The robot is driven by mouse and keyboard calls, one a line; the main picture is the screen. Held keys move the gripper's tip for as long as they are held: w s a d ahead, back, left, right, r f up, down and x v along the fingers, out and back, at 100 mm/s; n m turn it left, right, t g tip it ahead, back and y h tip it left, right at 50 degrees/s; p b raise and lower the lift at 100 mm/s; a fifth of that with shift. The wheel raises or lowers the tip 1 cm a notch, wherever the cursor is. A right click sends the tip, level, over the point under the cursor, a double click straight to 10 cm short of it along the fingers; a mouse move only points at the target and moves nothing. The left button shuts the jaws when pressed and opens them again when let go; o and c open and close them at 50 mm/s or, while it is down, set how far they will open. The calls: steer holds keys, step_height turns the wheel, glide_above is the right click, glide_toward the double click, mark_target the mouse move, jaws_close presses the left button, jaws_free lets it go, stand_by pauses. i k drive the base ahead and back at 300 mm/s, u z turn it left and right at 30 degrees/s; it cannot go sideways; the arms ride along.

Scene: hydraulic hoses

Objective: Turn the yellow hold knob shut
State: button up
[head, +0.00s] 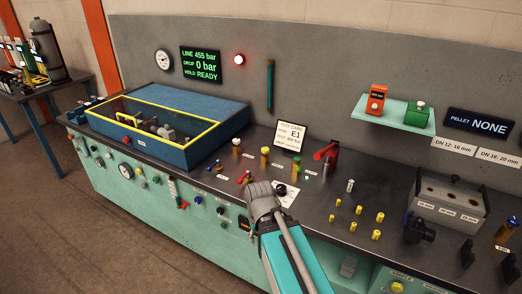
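I cannot tell for certain which part is the yellow hold knob. Yellow-topped fittings stand on the bench, one yellow-capped post (265,158) in the middle and another yellow-topped post (296,168) to its right. A round yellow knob (397,287) shows low on the green front at the lower right. My gripper (274,189) is over the bench's front edge, in front of these posts and beside a white paper. My arm hides part of the front panel behind it. The fingers are too small and turned away to judge, and no held thing is visible.
The display (199,64) reads LINE 455 bar, DROP 0 bar, HOLD READY; a red lamp (239,59) glows beside it. A blue box with a yellow-framed lid (213,130) stands left. A red clamp (326,152), several brass fittings and a grey block (445,198) stand right.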

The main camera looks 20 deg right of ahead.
mark_target(265, 150)
steer(key=z, duration=0.1)
steer(key=i, duration=0.95)
steer(key=u, duration=0.05)
